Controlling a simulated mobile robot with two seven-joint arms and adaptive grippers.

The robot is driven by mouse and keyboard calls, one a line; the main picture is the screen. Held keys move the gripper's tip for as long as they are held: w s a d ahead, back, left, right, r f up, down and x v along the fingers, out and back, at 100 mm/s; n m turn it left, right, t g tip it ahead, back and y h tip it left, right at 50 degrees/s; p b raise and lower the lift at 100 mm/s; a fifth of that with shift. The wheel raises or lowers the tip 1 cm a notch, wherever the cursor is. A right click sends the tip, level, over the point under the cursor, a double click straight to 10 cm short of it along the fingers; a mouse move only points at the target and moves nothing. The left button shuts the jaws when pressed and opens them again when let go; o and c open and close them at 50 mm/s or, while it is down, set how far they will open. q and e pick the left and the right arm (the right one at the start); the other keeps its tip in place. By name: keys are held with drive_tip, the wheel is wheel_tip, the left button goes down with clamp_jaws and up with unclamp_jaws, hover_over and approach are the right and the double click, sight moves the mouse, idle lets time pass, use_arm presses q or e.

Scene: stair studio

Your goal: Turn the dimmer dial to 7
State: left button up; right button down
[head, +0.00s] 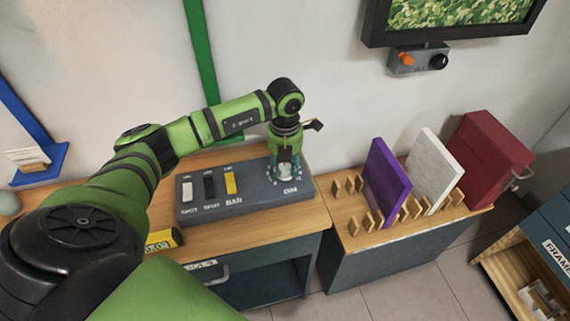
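The grey control box (240,208) sits on the wooden desk top and carries a white, a black and a yellow slider on its left part. The dimmer dial (289,172), marked DIM, is at the box's right end with pale marks around it. My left gripper (286,167) points down right over the dial, its fingertips down at the dial's level. The gripper covers most of the dial, so its pointer and setting cannot be read. I cannot tell whether the fingers touch or grip it. My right gripper is out of view.
To the right, a purple panel (387,181), a white panel (432,170) and a red case (490,155) stand on a lower bench with wooden pegs. A screen (450,18) hangs above.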

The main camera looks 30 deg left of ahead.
use_arm(q)
drive_tip(key=shift+c, duration=0.4)
drive_tip(key=m+b, duration=0.2)
drive_tip(key=shift+f+m+b, duration=0.2)
drive_tip(key=shift+m+b, duration=0.1)
drive_tip(key=shift+m, duration=0.1)
drive_tip(key=m+b, duration=0.2)
drive_tip(key=shift+m, duration=0.4)
drive_tip(key=m+b, duration=0.3)
drive_tip(key=m, duration=0.1)
drive_tip(key=shift+r+m, duration=0.1)
drive_tip(key=shift+m, duration=0.3)
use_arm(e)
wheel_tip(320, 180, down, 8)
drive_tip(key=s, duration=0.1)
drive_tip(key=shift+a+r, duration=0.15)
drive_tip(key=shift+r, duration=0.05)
use_arm(q)
drive_tip(key=shift+m, duration=0.3)
drive_tip(key=o, duration=1.1)
drive_tip(key=shift+c, duration=0.2)
drive_tip(key=shift+o, duration=0.4)
drive_tip(key=shift+r, duration=0.1)
